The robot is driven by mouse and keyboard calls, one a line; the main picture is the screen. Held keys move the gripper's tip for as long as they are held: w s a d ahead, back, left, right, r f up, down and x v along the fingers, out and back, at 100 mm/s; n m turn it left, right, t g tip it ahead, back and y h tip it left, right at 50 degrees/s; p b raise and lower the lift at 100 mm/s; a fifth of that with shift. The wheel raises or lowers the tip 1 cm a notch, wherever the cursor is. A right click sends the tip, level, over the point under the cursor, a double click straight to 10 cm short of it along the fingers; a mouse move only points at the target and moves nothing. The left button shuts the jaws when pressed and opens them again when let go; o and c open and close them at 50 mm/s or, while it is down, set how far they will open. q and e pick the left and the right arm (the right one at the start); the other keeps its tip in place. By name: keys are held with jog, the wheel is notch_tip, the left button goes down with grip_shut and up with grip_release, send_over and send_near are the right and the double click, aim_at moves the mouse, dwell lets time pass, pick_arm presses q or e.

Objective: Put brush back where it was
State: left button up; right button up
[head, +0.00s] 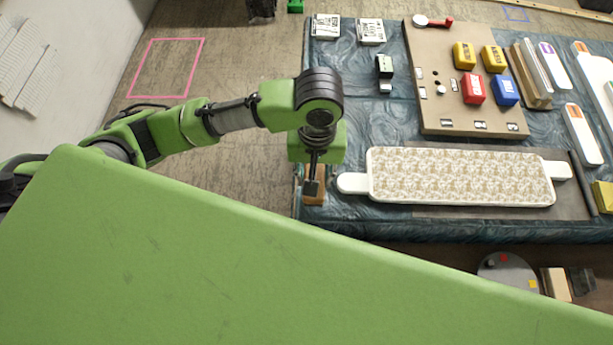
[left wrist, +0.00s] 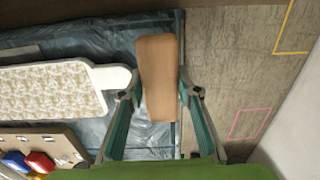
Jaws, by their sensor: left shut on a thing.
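The brush (left wrist: 159,77) shows as a brown wooden block with rounded ends in the left wrist view; I see no bristles. It lies between the two fingers of my left gripper (left wrist: 158,88), which is shut on it. In the head view the brush (head: 320,172) shows partly below my left gripper (head: 312,186), at the left edge of the cloth-covered table (head: 345,120). My gripper and wrist hide part of it there. I cannot tell whether the brush touches the table. My right gripper is in neither view.
A long patterned board (head: 460,177) with white handles lies just right of the brush. Behind it a brown panel (head: 440,75) holds yellow, red and blue blocks. A pink outline (head: 167,68) marks the open floor left of the table.

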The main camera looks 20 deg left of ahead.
pick_arm(q)
jog(key=shift+w+a+f, duration=0.35)
jog(key=shift+a+f, duration=0.2)
jog(key=shift+f, duration=0.15)
jog(key=shift+w+a+f, duration=0.2)
jog(key=shift+w+f, duration=0.1)
jog(key=shift+f, duration=0.25)
jog(key=f, duration=0.3)
jog(key=shift+w+a+f+p, duration=0.25)
jog(key=shift+a+f+p, duration=0.15)
jog(key=shift+f, duration=0.1)
jog(key=shift+d, duration=0.1)
jog(key=o, duration=1)
jog(key=shift+f, duration=0.1)
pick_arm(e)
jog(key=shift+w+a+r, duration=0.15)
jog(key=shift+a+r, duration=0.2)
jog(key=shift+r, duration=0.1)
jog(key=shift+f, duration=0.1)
